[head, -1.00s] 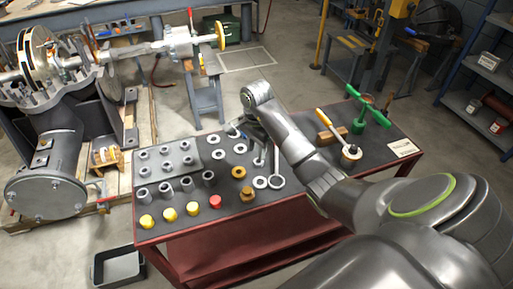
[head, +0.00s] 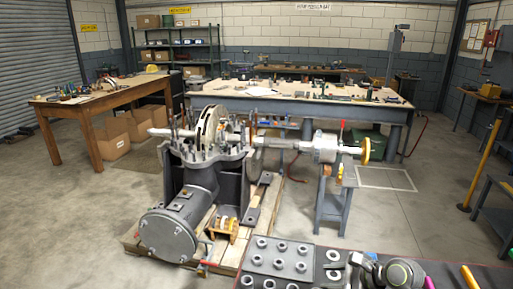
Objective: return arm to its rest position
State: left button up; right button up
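My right arm shows only at the bottom edge of the head view, low on the right. Its gripper (head: 357,263) is small and partly cut off, over the dark top of the parts table (head: 320,250). I cannot tell whether its fingers are open or shut, or whether they hold anything. My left arm and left gripper are not in view.
A grey plate with several nuts (head: 278,257) lies on the parts table. The split casing (head: 200,175) stands on a wooden pallet at centre left, with a shaft (head: 285,143) reaching right. A long workbench (head: 300,105) stands behind. Open floor lies at left.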

notch_tip(320, 180, up, 8)
jog(key=s+a+m+t+y, duration=0.1)
jog(key=a+m+t+y, duration=0.25)
jog(key=m+t, duration=0.25)
jog(key=s+d+r+m+t+h, duration=0.5)
jog(key=d+m+t, duration=0.35)
jog(key=m, duration=0.65)
jog(key=s+d+f+m+g+h, duration=0.3)
jog(key=s+d+f+m+h, duration=0.25)
jog(key=m, duration=0.65)
jog(key=s+d+f+m+g+h, duration=0.35)
jog(key=d+m+h, duration=0.45)
jog(key=m, duration=0.4)
jog(key=s+a+f+m+g+y, duration=0.35)
jog(key=s+f+g, duration=0.2)
jog(key=s, duration=0.35)
jog(key=s+a+f+m+g+y, duration=0.2)
jog(key=s+a+f+m+g, duration=0.3)
jog(key=s, duration=0.4)
notch_tip(320, 180, down, 28)
jog(key=s+d+g+b, duration=0.1)
jog(key=s+d+g, duration=0.1)
jog(key=s+a+f+b, duration=0.1)
jog(key=s+f, duration=1.3)
jog(key=f, duration=0.1)
jog(key=shift+s+a+f+g, duration=0.15)
jog(key=shift+a+f+g, duration=0.05)
jog(key=shift+f+g, duration=0.2)
